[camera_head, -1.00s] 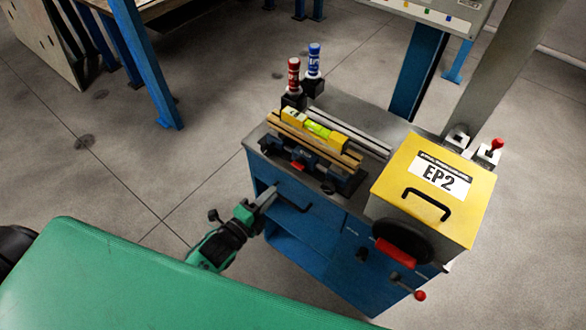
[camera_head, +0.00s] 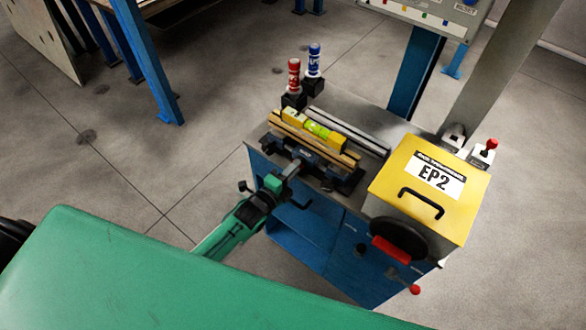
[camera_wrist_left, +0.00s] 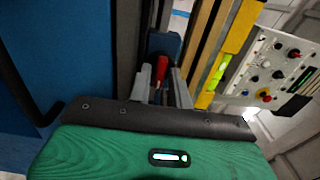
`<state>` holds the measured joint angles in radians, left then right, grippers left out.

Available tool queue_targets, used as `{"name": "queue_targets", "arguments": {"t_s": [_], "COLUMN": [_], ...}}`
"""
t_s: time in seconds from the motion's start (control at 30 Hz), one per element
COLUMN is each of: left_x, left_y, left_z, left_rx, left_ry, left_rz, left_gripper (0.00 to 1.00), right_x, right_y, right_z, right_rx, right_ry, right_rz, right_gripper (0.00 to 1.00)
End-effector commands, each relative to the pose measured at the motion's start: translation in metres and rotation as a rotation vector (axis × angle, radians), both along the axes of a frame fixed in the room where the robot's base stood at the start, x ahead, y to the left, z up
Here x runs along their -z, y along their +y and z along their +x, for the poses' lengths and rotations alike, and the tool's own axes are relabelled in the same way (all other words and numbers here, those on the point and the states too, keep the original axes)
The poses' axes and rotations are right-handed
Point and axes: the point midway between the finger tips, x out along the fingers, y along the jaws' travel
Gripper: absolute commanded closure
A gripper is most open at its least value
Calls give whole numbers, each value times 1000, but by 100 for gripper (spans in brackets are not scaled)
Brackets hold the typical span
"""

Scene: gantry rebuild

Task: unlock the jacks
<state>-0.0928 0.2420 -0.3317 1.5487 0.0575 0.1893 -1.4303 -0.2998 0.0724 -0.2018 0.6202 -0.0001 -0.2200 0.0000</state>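A blue clamp-like fixture (camera_head: 323,171) sits on the front of the grey bench top, under wooden strips (camera_head: 305,143) with a yellow level (camera_head: 315,129) on them. My left gripper (camera_head: 293,168) reaches its front edge. In the left wrist view, a small red lever (camera_wrist_left: 161,69) stands between the two fingertips of my left gripper (camera_wrist_left: 162,88). The fingers are apart, with gaps beside the lever. In the head view the gripper hides this lever. I cannot tell which parts are the jacks. My right gripper is not in view.
A yellow EP2 box (camera_head: 425,195) with a black handle stands on the bench's right end. A red-knobbed lever (camera_head: 490,145) is behind it and another (camera_head: 414,289) in front. Red (camera_head: 294,75) and blue (camera_head: 314,61) bottles stand at the back left.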

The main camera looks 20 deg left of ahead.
Motion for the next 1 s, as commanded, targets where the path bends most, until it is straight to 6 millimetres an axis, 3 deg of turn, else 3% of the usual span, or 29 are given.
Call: {"name": "queue_targets", "arguments": {"t_s": [0.1, 0.2, 0.63, 1.0], "left_x": [0, 0, 0, 1], "left_y": [0, 0, 0, 1], "left_z": [0, 0, 0, -1], "left_rx": [0, 0, 0, -1], "left_ry": [0, 0, 18, 111], "left_rz": [0, 0, -51, -306], "left_gripper": [82, 100, 100, 100], "right_x": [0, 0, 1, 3], "right_y": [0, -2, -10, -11], "right_z": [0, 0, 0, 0], "right_rx": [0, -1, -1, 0], "right_ry": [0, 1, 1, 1], "right_rz": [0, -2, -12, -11], "right_gripper": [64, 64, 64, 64]}}
